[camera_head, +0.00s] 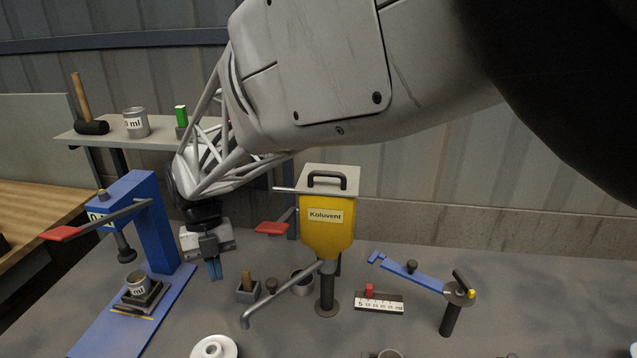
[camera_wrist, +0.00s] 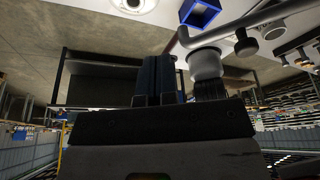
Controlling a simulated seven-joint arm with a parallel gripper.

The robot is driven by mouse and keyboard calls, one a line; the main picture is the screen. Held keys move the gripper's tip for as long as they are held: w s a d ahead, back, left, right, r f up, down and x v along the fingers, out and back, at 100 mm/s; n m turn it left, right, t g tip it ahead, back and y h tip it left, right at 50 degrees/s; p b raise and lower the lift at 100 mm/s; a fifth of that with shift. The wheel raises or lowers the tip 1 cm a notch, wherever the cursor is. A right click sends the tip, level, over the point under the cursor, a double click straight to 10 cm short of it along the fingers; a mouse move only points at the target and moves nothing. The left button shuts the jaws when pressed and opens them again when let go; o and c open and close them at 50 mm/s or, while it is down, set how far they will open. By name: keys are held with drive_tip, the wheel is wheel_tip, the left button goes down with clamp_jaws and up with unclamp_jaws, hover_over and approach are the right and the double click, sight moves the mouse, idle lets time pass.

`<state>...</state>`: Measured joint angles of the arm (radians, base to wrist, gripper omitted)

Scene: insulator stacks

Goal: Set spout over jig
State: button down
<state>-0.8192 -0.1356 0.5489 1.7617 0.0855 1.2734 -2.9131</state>
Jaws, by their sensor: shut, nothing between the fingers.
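A yellow dispenser (camera_head: 327,232) labelled "Koluvent" stands on a dark post. Its grey bent spout (camera_head: 283,295) slopes down to the front left, its tip over the bench; a grey pipe (camera_wrist: 245,23) in the wrist view seems to be the same spout. My gripper (camera_head: 214,270) is shut and empty, pointing down behind and left of the spout tip, apart from it. Its dark fingers (camera_wrist: 156,58) show side by side in the wrist view. No jig is labelled; the blue press (camera_head: 157,225) holds a small cup (camera_head: 138,283) on a dark block, and I cannot tell whether that is the jig.
A small box (camera_head: 248,293) with a wooden piece sits between gripper and dispenser. A white ring-shaped part (camera_head: 214,348) lies in front. A white scale (camera_head: 379,303) and a blue lever (camera_head: 410,272) on a post stand at right. A shelf (camera_head: 160,130) holds a mallet and can.

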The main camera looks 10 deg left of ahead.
drive_tip(key=shift+s+a+v, duration=0.15)
drive_tip(key=shift+v, duration=1.1)
drive_tip(key=shift+s+a+v, duration=0.1)
drive_tip(key=shift+s+v, duration=0.05)
drive_tip(key=shift+v, duration=1.1)
